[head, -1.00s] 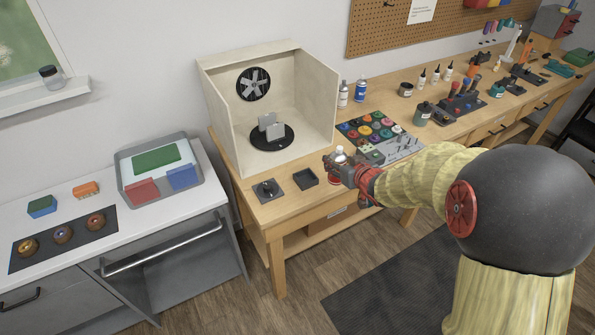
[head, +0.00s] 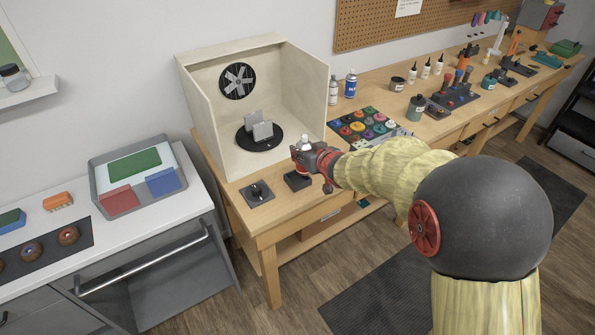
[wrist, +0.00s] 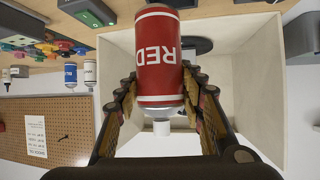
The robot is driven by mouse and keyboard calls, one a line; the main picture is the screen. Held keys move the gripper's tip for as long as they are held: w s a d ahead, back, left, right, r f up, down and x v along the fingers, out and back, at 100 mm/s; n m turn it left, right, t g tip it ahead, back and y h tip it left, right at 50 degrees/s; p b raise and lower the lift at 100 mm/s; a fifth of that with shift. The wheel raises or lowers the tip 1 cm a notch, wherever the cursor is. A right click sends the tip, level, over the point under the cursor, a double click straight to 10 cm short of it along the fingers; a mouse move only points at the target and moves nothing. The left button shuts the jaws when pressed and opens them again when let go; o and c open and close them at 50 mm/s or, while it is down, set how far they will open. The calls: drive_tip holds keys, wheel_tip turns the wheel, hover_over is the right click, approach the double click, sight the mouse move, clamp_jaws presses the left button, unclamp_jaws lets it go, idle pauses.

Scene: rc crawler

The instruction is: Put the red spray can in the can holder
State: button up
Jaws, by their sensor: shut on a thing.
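My gripper (head: 312,158) is shut on the red spray can (wrist: 160,55), with one finger on each side of it in the wrist view. The can is red with white letters "RED" and a white cap, which points down in that view. In the head view the can looks upright, its white cap (head: 305,141) above my fingers and its body mostly hidden.
An open spray booth (head: 205,130) with a turntable (head: 262,145) stands behind. White and blue cans (head: 350,84) and a rack of coloured discs (head: 366,127) are to the right.

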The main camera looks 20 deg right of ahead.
drive_tip(key=shift+w+a+f+b, duration=0.2)
drive_tip(key=shift+a+f+b, duration=0.1)
drive_tip(key=shift+a+f, duration=0.25)
drive_tip(key=shift+w+a+f+b, duration=0.15)
drive_tip(key=shift+a+f+b, duration=0.2)
drive_tip(key=shift+f, duration=0.25)
wheel_tip(320, 180, down, 3)
drive_tip(key=shift+a+f+b, duration=0.1)
drive_tip(key=shift+f+b, duration=0.05)
drive_tip(key=shift+b, duration=0.85)
drive_tip(key=o, duration=0.8)
drive_tip(key=shift+f, duration=0.15)
drive_tip(key=o, duration=0.5)
drive_tip(key=shift+c, duration=0.2)
